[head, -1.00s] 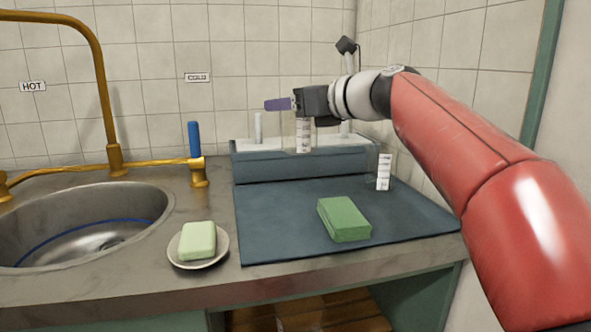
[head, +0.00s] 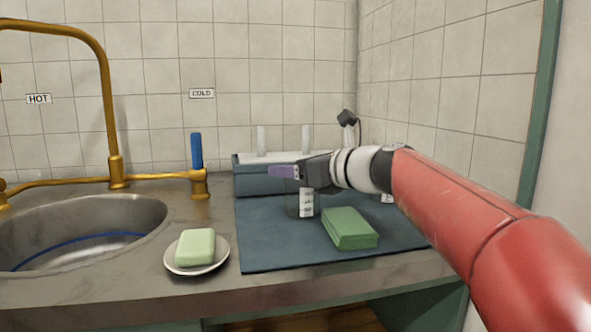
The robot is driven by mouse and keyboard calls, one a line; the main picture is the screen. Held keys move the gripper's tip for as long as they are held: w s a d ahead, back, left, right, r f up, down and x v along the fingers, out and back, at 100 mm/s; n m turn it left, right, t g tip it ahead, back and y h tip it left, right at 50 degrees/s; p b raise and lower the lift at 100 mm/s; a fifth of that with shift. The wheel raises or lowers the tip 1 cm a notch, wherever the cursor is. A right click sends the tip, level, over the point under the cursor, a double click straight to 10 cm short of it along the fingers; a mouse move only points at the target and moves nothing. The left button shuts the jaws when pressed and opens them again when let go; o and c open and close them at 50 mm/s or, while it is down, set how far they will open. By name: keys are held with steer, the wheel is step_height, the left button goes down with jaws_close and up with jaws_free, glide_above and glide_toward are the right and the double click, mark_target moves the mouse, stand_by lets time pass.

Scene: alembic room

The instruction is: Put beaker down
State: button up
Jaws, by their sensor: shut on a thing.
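The beaker (head: 306,203) is clear glass with a white printed label. It is upright, low over or touching the dark blue mat (head: 275,245), just behind and left of the green sponge block; I cannot tell whether its base touches. My gripper (head: 287,172) is shut on the beaker near its rim, with a purple finger showing at the left. My gripper hides the beaker's upper part. A second labelled glass vessel (head: 387,198) stands on the mat at the right, mostly hidden behind my arm.
The green sponge block (head: 350,228) lies close to the beaker's right. A blue-grey rack (head: 262,178) with white pegs stands behind the mat. A soap dish (head: 197,267) with pale soap and a sink (head: 85,230) are at the left. The mat's left front is clear.

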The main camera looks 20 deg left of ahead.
steer(key=shift+f, duration=0.2)
steer(key=o, duration=1.1)
steer(key=shift+r, duration=0.1)
steer(key=shift+r, duration=0.2)
steer(key=v, duration=1.1)
steer(key=shift+s+d+f, duration=0.1)
steer(key=shift+s+d, duration=0.05)
steer(key=shift+d, duration=0.05)
steer(key=shift+s+d, duration=0.15)
steer(key=shift+d, duration=0.1)
